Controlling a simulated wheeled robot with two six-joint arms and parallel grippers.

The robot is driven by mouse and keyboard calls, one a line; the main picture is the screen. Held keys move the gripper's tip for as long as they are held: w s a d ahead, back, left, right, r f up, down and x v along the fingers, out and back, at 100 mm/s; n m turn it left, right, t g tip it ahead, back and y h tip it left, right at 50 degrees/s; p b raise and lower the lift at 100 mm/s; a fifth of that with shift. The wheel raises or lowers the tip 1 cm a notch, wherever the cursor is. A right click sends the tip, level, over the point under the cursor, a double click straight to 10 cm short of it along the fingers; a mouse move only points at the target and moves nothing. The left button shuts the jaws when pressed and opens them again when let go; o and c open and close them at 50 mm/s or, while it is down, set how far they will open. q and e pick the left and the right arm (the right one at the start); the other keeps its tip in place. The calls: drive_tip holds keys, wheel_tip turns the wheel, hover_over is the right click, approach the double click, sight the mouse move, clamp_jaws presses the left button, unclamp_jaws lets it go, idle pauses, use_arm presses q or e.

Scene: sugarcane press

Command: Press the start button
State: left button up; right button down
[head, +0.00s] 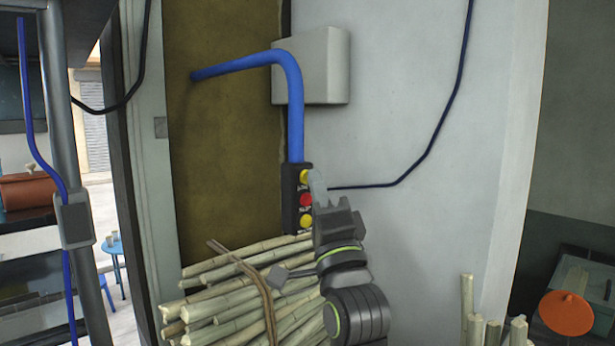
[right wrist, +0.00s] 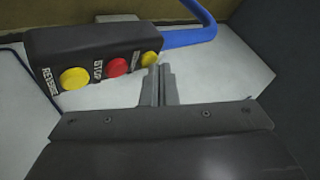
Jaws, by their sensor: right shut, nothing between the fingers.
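The black control box (head: 290,196) hangs at the end of a blue conduit, with a yellow button (head: 306,176) at the top, a red one (head: 306,199) in the middle and a yellow one (head: 306,221) at the bottom. In the right wrist view, the labels read REVERSE by the near yellow button (right wrist: 75,78) and STOP by the red button (right wrist: 117,67). My left gripper is not in view.
A tied bundle of cane (head: 235,290) lies below the control box, beside my right arm. More cane ends (head: 475,325) stand at the lower right. A pale box (head: 325,65) is on the wall above. A dark cable (head: 430,150) runs along the white wall to the control box.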

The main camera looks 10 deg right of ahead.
drive_tip(key=shift+w+a, duration=0.1)
drive_tip(key=shift+w, duration=0.1)
idle(0.3)
idle(0.3)
drive_tip(key=shift+s+d, duration=0.45)
drive_tip(key=shift+s, duration=0.25)
drive_tip(key=s+d, duration=0.1)
drive_tip(key=s+p, duration=0.1)
drive_tip(key=s+d, duration=0.1)
drive_tip(key=s, duration=0.1)
drive_tip(key=shift+d, duration=0.35)
drive_tip(key=shift+s+f, duration=0.1)
drive_tip(key=shift+f, duration=0.05)
idle(0.4)
